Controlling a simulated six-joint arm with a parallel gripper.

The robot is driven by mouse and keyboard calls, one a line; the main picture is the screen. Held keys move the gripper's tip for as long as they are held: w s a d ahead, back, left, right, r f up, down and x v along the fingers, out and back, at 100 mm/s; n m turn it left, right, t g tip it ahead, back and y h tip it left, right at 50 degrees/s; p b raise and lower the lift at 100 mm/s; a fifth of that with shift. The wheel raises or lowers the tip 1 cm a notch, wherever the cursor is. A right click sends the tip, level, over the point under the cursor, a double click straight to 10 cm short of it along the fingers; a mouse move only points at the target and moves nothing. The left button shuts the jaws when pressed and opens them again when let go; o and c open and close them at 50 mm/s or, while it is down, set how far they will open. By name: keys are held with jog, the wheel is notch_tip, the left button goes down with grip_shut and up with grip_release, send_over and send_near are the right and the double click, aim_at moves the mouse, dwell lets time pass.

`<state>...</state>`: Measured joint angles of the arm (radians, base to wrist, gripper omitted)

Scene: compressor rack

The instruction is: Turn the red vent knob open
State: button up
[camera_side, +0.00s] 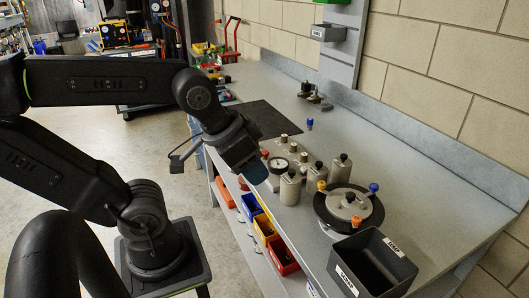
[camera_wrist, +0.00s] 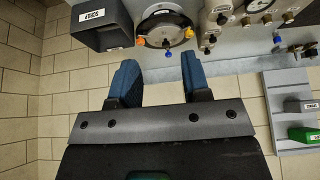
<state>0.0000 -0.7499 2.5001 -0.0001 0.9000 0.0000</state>
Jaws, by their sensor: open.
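A round pot (camera_side: 330,212) with a pale metal lid stands on the bench. Its rim carries an orange-red knob (camera_side: 357,220), a yellow-orange knob (camera_side: 322,185) and a blue knob (camera_side: 374,187). The wrist view shows the pot (camera_wrist: 150,22) with the orange-red knob (camera_wrist: 140,41) and blue knob (camera_wrist: 168,53). A small dark red knob (camera_side: 265,153) also shows near the gauge. I cannot tell which reddish one is the vent knob. My gripper (camera_side: 256,173) is open and empty, left of the pot; its blue fingers (camera_wrist: 160,76) touch no knob in the wrist view.
A black scrap bin (camera_side: 372,262) stands beside the pot. Grey cylinders (camera_side: 290,187) and a gauge (camera_side: 278,164) stand between my gripper and the pot. A dark mat (camera_side: 262,119) lies farther back. The bench right of the pot is clear, up to the block wall.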

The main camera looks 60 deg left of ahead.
jog(key=shift+o, duration=0.8)
jog(key=shift+w+a+r, duration=0.1)
jog(key=shift+o, duration=0.4)
jog(key=w+a+r+m+g, duration=0.1)
jog(key=w+a+r+m, duration=0.1)
jog(key=w+a, duration=0.4)
jog(key=shift+w+a+g+y, duration=0.3)
jog(key=shift+w+g+y, duration=0.1)
jog(key=shift+w, duration=0.75)
jog(key=m+g, duration=0.4)
jog(key=m, duration=0.2)
send_over(264, 151)
notch_tip(264, 151, down, 10)
jog(key=shift+h, duration=0.4)
notch_tip(264, 151, down, 13)
jog(key=shift+d+r, duration=0.15)
jog(key=c, duration=0.9)
